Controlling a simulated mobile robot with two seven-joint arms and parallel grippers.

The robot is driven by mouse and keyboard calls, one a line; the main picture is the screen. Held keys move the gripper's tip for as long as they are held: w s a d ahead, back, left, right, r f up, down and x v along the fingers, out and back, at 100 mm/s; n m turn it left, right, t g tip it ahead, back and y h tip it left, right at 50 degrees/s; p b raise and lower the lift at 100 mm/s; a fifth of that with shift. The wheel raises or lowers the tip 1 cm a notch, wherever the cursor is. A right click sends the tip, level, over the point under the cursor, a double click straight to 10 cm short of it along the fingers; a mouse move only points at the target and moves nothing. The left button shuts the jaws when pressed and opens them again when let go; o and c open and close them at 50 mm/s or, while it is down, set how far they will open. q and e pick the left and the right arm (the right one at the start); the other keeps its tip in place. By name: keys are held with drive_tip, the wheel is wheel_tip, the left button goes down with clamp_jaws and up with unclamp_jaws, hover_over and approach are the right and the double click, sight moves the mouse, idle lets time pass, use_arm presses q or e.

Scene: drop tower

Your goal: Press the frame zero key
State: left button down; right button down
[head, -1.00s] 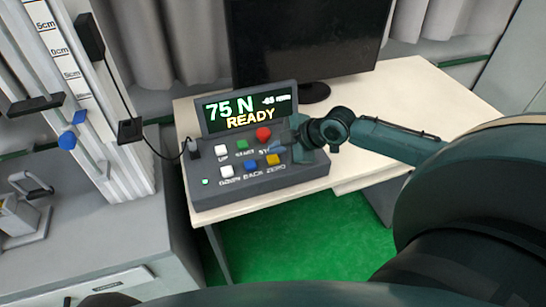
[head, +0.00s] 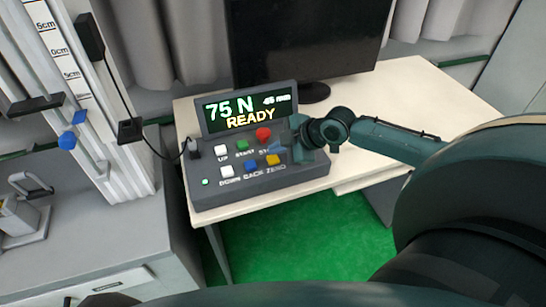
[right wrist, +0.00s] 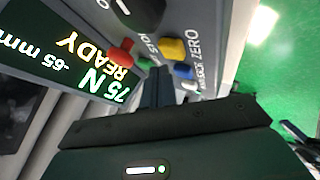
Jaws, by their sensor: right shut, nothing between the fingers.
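The frame zero key is the yellow key (head: 272,160) above the label ZERO, at the lower right of the grey control box (head: 240,190). It also shows in the right wrist view (right wrist: 172,49). My right gripper (head: 280,151) is shut and empty. Its fingertips are over the box's right side, close to the yellow key and below the red stop button (head: 264,134). In the right wrist view the shut fingers (right wrist: 157,85) point toward the keys. I cannot tell a contact with the yellow key. My left gripper is not in view.
The display (head: 247,110) reads 75 N and READY; the right wrist view shows -65 mm. White, green and blue keys (head: 250,164) sit nearby. A dark monitor (head: 305,40) stands behind. The drop tower (head: 110,130) stands at left. The table's right side is bare.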

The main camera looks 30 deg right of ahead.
sight(277, 159)
drive_tip(key=shift+f, duration=0.15)
drive_tip(key=shift+f, duration=0.3)
drive_tip(key=shift+f+b, duration=0.3)
drive_tip(key=shift+f, duration=0.25)
idle(1.1)
drive_tip(key=shift+r+p, duration=1)
wheel_tip(277, 159, up, 5)
drive_tip(key=p, duration=0.5)
